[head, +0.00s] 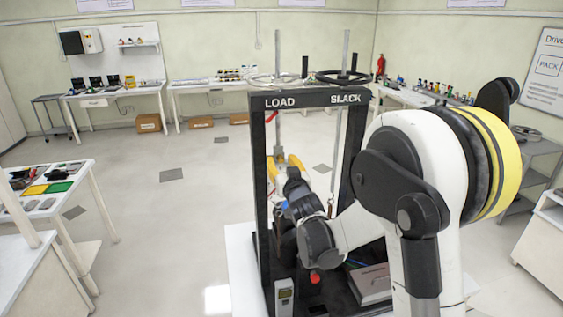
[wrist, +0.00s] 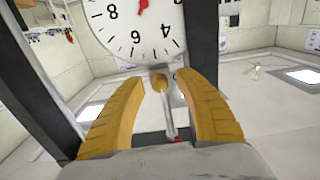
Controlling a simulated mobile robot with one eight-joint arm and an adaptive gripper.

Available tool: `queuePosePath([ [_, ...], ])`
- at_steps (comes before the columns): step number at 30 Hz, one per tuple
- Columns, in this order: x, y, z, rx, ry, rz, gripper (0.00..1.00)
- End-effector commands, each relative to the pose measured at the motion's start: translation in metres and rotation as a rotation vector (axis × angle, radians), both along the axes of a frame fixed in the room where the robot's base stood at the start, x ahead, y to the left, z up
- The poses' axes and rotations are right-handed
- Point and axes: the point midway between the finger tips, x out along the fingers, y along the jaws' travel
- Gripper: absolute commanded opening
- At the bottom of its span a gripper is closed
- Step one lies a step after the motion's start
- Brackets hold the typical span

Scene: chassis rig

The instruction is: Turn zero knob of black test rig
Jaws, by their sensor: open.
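The black test rig (head: 259,170) stands in front of me, a tall frame marked LOAD and SLACK on its top bar. My gripper (head: 283,165) is inside the frame's opening, with its yellow fingers apart. In the wrist view, a white dial (wrist: 125,25) with black numbers and a red needle fills the top. A small brass-coloured knob (wrist: 159,82) sits just below the dial's lower rim. The fingers of my gripper (wrist: 163,79) stand on either side of the knob, with visible gaps. I cannot make out the dial or the knob in the head view.
The rig's uprights flank my arm closely. Handwheels (head: 342,77) sit on top of the rig. A grey handheld device (head: 284,297) and a book-like box (head: 369,284) are at its base. A table with coloured trays (head: 48,188) stands left; the floor between is clear.

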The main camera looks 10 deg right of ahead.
Motion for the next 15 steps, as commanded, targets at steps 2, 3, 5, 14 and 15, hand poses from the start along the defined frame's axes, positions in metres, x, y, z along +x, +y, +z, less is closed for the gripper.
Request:
queuePosePath([
  [2, -0.0002, 0.0, -0.0001, 0.0, 0.0, 0.0, 0.41],
  [3, -0.0002, 0.0, -0.0001, 0.0, 0.0, 0.0, 0.37],
  [5, -0.0003, 0.0, 0.0, 0.0, 0.0, 0.0, 0.19],
  [14, -0.0003, 0.0, -0.0018, -0.021, 0.0, 0.0, 0.0],
  [15, -0.0003, -0.0001, -0.0027, -0.039, 0.0, 0.0, 0.0],
])
